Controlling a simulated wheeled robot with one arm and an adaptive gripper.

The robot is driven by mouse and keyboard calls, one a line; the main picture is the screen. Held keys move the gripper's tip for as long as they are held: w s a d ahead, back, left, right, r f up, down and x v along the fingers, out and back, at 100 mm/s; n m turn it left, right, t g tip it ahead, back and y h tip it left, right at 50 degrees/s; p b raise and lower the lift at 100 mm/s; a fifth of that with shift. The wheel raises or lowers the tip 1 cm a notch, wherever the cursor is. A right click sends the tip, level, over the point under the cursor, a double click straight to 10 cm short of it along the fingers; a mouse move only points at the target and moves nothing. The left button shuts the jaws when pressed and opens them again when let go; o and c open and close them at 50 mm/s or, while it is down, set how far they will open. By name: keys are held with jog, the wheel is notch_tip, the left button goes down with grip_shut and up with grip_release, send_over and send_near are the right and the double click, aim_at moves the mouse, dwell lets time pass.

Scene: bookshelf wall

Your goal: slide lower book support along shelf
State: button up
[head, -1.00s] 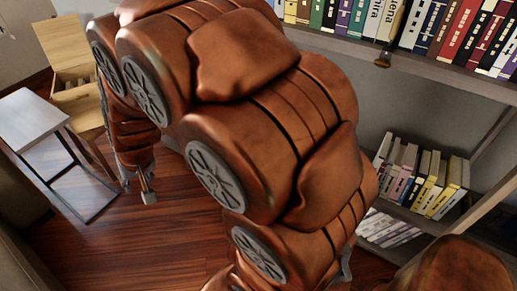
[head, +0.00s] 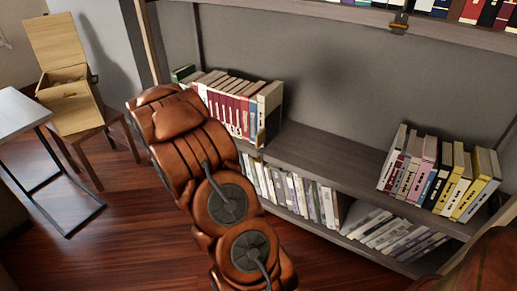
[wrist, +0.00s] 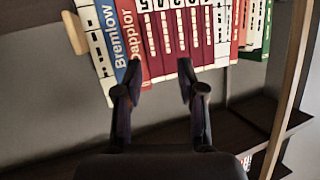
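The lower book support looks like a tan wooden piece (wrist: 75,32) at the left end of the book row (wrist: 178,35) in the wrist view, beside a white book. In the head view a small tan patch (head: 261,137) at the right end of the left book row (head: 225,100) seems to be the same support. My gripper (wrist: 159,68) is open and empty, its two dark fingers apart in front of the red and maroon spines. The support is to the left of both fingers, not between them. My arm hides the gripper in the head view.
The middle of the shelf (head: 315,160) is bare between the left books and the right group (head: 440,175). More books fill the shelf below. The upper shelf (head: 455,35) carries books and a brass support (head: 399,22). A chair with a box (head: 75,95) stands left.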

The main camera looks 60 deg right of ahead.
aim_at(256, 140)
jog(key=s+d+f+g+h+b, duration=0.1)
jog(key=s+d+f, duration=0.1)
jog(key=s, duration=0.1)
jog(key=s+d+f+m+g+h+b, duration=0.1)
jog(key=s+d+f+g+h, duration=0.1)
jog(key=s+d, duration=0.1)
jog(key=s+d+f+m+g+h+b, duration=0.1)
jog(key=s+d+f+b, duration=0.1)
jog(key=s, duration=0.1)
jog(key=shift+s+d+h, duration=0.25)
jog(key=shift+d+h, duration=0.15)
jog(key=shift+d, duration=0.45)
jog(key=shift+w+d+b, duration=0.15)
jog(key=shift+d+b, duration=0.75)
jog(key=shift+d, duration=2.5)
jog(key=shift+c, duration=0.2)
grip_shut()
